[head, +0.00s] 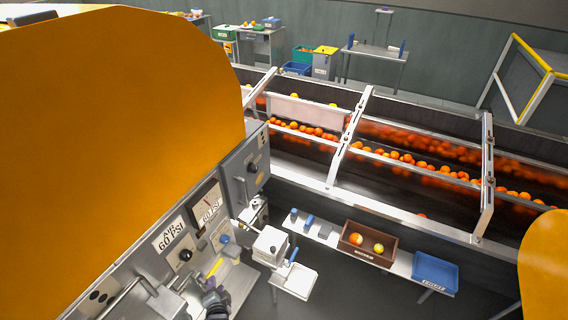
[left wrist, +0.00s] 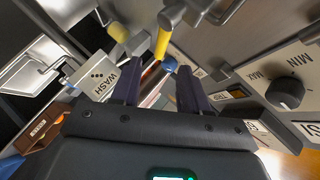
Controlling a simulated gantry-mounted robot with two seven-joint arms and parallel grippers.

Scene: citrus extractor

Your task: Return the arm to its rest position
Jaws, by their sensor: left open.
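My left gripper (head: 215,298) is low in the head view, in front of the control panel (head: 205,225), dark and partly cut off by the lower edge. In the left wrist view its two dark fingers (left wrist: 158,88) stand apart with a gap between them. A yellow-ended lever (left wrist: 162,44) shows just past the fingertips; I cannot tell whether they touch it. In the head view a yellow handle (head: 215,267) lies close above the gripper. My right gripper is not in view.
The panel carries a gauge (head: 207,202) and knobs; a MIN/MAX knob (left wrist: 287,92) is right of the fingers. A side shelf holds a brown crate (head: 382,258) with fruit and a blue bin (head: 436,270). A conveyor with oranges (head: 415,165) runs behind.

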